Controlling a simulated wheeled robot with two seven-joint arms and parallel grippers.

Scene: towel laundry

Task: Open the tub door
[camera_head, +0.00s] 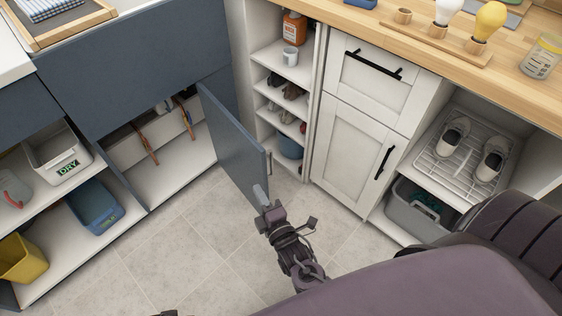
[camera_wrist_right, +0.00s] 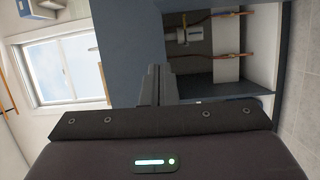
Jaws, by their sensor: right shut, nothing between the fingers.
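The blue-grey tub door (camera_head: 232,145) stands swung well out from its cabinet in the head view, its free edge toward me. A small handle (camera_head: 268,162) shows at that edge. The open cabinet (camera_head: 172,178) behind it shows a white floor and orange-brown pipes. My right gripper (camera_head: 261,195) is shut and empty at the lower free corner of the door; I cannot tell whether it touches. In the right wrist view, the shut fingers (camera_wrist_right: 154,84) are in front of a blue-grey panel, with the cabinet inside (camera_wrist_right: 205,62) to the right.
Left of the opening are shelves with a white DRY bin (camera_head: 58,155), a blue bin (camera_head: 95,206) and a yellow bin (camera_head: 20,260). White cabinets (camera_head: 352,150) stand right of the door. A shoe rack (camera_head: 465,160) is farther right. The tiled floor (camera_head: 185,245) is clear.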

